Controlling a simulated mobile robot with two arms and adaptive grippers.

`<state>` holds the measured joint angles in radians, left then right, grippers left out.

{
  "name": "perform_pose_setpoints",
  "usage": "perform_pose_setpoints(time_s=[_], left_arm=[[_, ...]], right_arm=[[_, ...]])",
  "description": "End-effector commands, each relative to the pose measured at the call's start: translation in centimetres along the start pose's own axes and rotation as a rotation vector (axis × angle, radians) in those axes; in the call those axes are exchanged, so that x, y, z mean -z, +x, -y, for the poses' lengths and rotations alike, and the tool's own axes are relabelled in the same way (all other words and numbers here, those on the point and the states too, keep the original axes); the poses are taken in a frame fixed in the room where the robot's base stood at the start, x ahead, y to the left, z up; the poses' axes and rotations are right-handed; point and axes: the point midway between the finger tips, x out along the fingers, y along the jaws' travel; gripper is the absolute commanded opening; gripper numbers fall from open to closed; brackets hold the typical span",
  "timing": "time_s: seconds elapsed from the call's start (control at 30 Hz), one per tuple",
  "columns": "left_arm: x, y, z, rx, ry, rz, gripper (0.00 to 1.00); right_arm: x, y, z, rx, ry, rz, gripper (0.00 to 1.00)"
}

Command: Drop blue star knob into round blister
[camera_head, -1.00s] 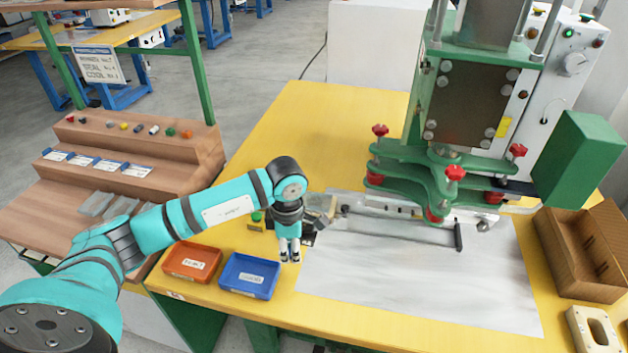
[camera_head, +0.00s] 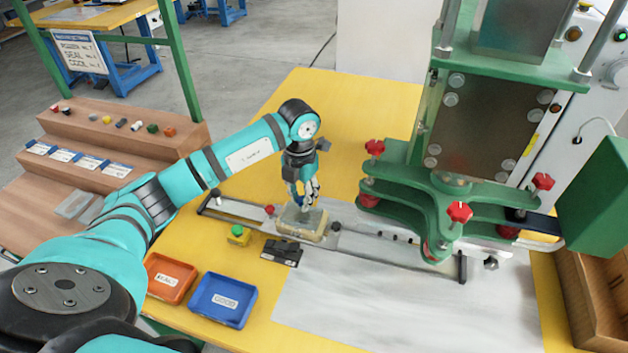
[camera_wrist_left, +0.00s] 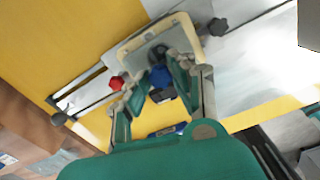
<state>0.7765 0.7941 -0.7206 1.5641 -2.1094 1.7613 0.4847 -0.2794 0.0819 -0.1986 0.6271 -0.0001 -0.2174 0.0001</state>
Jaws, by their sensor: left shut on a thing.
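My left gripper (camera_head: 303,204) points down over a beige fixture block (camera_head: 318,232) with a pale grey inset on the slide rail. In the left wrist view the blue star knob (camera_wrist_left: 160,76) shows between the fingers of that gripper (camera_wrist_left: 163,84), which is shut on it. The knob is over the pale inset of the block (camera_wrist_left: 187,24). A dark round patch shows just beyond the knob. I cannot clearly make out the round blister, and the fingers cover part of the inset. I cannot tell whether the knob touches anything below. My right gripper is out of view.
The green press (camera_head: 408,188) with red star knobs stands right of the block. Orange (camera_head: 170,278) and blue (camera_head: 222,299) trays lie front left. The yellow table behind is clear.

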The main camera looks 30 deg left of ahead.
Motion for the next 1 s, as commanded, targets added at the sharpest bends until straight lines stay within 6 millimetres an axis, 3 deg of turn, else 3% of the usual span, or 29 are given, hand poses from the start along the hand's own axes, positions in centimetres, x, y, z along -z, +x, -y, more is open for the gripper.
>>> perform_pose_setpoints(time_s=[0.17, 0.4, 0.5, 0.83, 1.0], left_arm=[[0.0, 0.5, 0.0, 0.000, 0.000, -0.001, 0.07], [0.0, 2.2, 0.0, 0.000, 0.001, -0.001, 0.08], [0.0, 3.1, 0.0, 0.000, 0.002, -0.001, 0.08], [0.0, 4.6, 0.0, -0.001, 0.001, -0.001, 0.07], [0.0, 4.5, 0.0, -0.001, 0.002, 0.000, 0.08]], right_arm=[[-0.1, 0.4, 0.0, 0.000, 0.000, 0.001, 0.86], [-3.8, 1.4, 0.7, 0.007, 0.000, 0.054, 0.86], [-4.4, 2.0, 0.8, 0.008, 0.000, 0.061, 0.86], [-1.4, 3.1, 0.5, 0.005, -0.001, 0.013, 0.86], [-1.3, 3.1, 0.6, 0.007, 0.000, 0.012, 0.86]])
